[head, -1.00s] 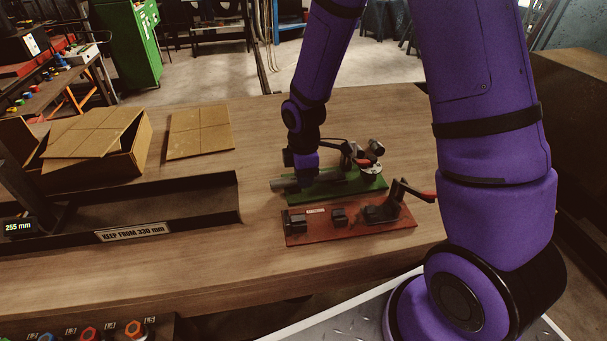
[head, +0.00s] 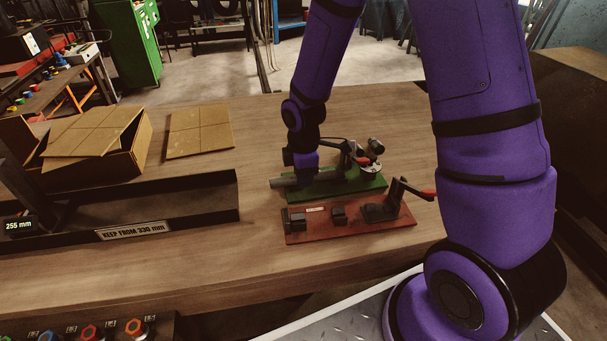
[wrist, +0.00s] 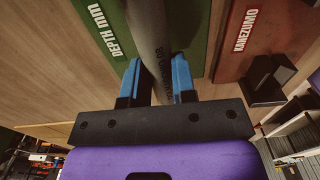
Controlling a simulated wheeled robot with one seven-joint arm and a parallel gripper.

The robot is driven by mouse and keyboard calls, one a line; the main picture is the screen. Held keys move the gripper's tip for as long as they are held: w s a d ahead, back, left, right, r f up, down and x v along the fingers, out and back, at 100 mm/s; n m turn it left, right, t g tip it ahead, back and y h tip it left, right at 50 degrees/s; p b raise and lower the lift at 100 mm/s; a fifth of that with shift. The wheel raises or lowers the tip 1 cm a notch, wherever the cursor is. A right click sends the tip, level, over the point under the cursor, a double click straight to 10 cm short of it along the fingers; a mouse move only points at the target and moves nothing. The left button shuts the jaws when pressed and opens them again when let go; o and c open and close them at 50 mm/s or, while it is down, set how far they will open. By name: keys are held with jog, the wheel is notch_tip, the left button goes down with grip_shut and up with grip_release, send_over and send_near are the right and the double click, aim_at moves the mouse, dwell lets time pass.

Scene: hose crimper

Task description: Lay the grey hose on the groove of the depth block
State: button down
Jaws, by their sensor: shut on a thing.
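The grey hose (head: 285,183) lies roughly level over the green depth board (head: 345,190), its left end reaching past the board's left edge. My gripper (head: 308,178) is shut on the hose from above. In the wrist view my gripper (wrist: 156,82) has its blue fingers on either side of the hose (wrist: 148,25), which runs lengthwise between them over the green board (wrist: 100,20) marked "DEPTH mm". The groove of the depth block is hidden behind my gripper and the hose, so I cannot tell whether the hose touches it.
A red board (head: 360,226) with dark blocks and a red-handled clamp (head: 425,195) lies just in front. A dark trough (head: 190,200) marked "KEEP FROM 330 mm" and an open cardboard box (head: 120,160) stand at the left. Bare table (head: 260,130) lies behind.

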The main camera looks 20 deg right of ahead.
jog(key=shift+s+f, duration=0.3)
jog(key=shift+f, duration=0.05)
dwell(0.3)
jog(key=c, duration=0.8)
grip_release()
jog(key=shift+c, duration=0.2)
jog(key=shift+w+r, duration=0.15)
jog(key=shift+r, duration=0.8)
jog(key=shift+w+r, duration=0.1)
jog(key=shift+r, duration=3)
